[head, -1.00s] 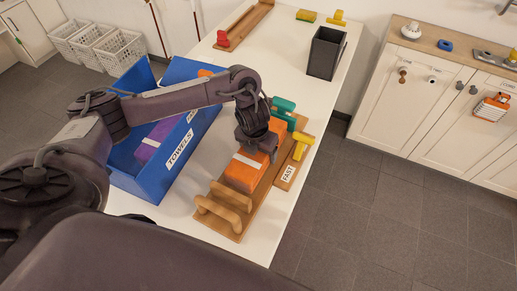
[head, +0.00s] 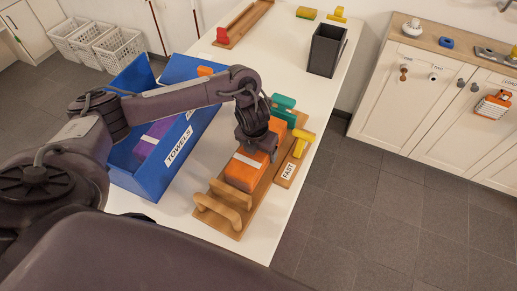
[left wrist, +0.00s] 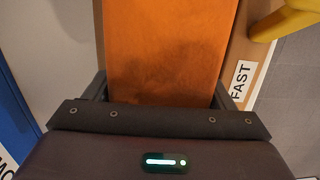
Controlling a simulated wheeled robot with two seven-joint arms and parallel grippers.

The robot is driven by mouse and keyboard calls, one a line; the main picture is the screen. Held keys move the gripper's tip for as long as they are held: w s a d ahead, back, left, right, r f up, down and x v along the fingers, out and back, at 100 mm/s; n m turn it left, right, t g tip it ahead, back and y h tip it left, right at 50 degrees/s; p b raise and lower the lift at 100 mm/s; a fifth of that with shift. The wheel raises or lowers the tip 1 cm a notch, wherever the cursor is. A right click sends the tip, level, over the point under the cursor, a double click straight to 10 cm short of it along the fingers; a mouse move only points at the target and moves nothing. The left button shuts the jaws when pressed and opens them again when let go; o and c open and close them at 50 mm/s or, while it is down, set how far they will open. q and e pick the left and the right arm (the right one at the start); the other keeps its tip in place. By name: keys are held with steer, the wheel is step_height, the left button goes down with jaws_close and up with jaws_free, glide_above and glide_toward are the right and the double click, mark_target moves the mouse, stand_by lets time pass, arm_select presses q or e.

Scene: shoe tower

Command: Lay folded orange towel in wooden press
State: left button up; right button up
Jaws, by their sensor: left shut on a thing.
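The folded orange towel (head: 243,174) with a pale band lies lengthwise over the base of the wooden press (head: 230,226). Two upright wooden bars (head: 222,202) stand at the near end of the press. My left gripper (head: 257,158) points down from above and is shut on the far part of the towel, hiding some of it. In the left wrist view the towel (left wrist: 165,55) fills the space between the fingers. I cannot tell whether the towel rests fully on the base. My right gripper is not in view.
A blue bin (head: 150,195) labelled TOWELS, holding purple and orange items, stands left of the press. A board (head: 286,172) labelled FAST with green and yellow clamps (head: 303,138) lies close on its right. A dark open box (head: 325,52) stands farther back. The table's right edge is near.

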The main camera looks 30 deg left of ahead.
arm_select(q)
steer(key=o, duration=1.1)
steer(key=shift+o, duration=0.2)
steer(key=r, duration=0.2)
steer(key=r+p, duration=0.1)
steer(key=r, duration=0.1)
steer(key=s+r+p, duration=0.1)
steer(key=r, duration=0.1)
steer(key=shift+r, duration=0.4)
steer(key=shift+s+r, duration=0.1)
steer(key=shift+r, duration=0.35)
steer(key=shift+d+f, duration=0.1)
